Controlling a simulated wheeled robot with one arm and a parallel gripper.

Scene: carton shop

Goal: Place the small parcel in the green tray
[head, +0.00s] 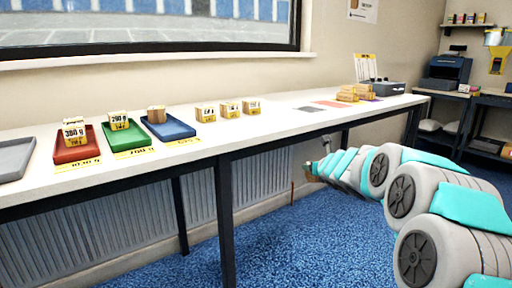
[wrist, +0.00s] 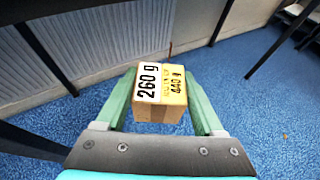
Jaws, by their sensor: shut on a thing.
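My gripper (wrist: 160,78) is shut on a small parcel (wrist: 154,114), a cardboard box with a white label reading 260 g and a yellow label reading 440 g. The fingers press its left and right sides. In the head view my gripper (head: 312,172) hangs over the floor, in front of the table and below its top; the parcel is barely visible there. The green tray (head: 126,141) lies on the left part of the table, between a red and a blue tray. One small parcel (head: 118,120) stands in it. My gripper is well to the right of the tray.
The red tray (head: 75,153) holds parcels, and the blue tray (head: 170,130) holds one. A grey tray (head: 12,158) is at the far left. Several boxes (head: 229,109) stand right of the trays. The table edge and a black leg (head: 225,215) are near my arm.

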